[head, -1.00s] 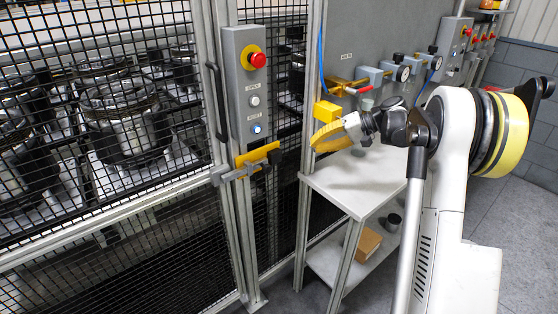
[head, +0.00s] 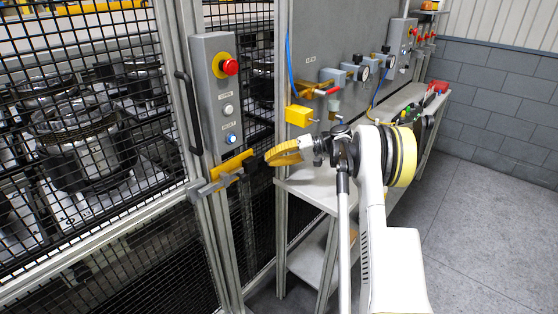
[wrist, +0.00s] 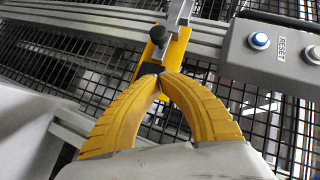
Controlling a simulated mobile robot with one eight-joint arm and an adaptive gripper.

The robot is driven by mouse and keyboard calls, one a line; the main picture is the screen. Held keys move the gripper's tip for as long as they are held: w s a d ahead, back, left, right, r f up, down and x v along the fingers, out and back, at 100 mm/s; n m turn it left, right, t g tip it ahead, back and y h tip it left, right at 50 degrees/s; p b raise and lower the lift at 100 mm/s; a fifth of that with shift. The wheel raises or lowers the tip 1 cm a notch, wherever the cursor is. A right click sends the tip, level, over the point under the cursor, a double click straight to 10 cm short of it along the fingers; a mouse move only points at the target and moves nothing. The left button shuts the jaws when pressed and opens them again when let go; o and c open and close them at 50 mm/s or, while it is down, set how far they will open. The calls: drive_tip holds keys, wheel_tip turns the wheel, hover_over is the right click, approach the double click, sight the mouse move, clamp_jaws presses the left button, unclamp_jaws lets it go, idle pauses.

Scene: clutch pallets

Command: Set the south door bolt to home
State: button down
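The south door bolt (head: 222,176) is a yellow plate with a grey bar, mounted across the edge of the mesh door and its post below the button box. In the wrist view the yellow plate (wrist: 178,52) carries a small black knob and the grey bar runs up beyond it. My gripper (head: 268,155) has yellow curved fingers and is just right of the plate, pointing at it. In the wrist view its tips (wrist: 160,80) meet near the plate's lower end, with nothing clearly held. Whether they touch the plate, I cannot tell.
A grey button box (head: 217,95) with a red stop button and a lit blue button is above the bolt. A black door handle (head: 188,112) is left of it. A bench (head: 310,187) with a valve panel stands right. Floor is clear at right.

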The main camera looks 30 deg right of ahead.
sight(241, 172)
drive_tip(key=a, duration=0.1)
drive_tip(key=a+f+b, duration=0.1)
drive_tip(key=a, duration=0.1)
drive_tip(key=a+f, duration=0.1)
drive_tip(key=a, duration=0.1)
drive_tip(key=shift+w+a+f+b, duration=0.1)
drive_tip(key=shift+w+f+b, duration=0.15)
drive_tip(key=shift+w+b, duration=0.1)
drive_tip(key=shift+s+a+f, duration=0.2)
drive_tip(key=shift+a, duration=0.3)
drive_tip(key=shift+s+a+f, duration=0.15)
drive_tip(key=shift+s+a, duration=0.05)
drive_tip(key=shift+a, duration=0.2)
drive_tip(key=shift+s+a+f, duration=0.1)
drive_tip(key=shift+s+a, duration=0.05)
drive_tip(key=shift+a, duration=0.25)
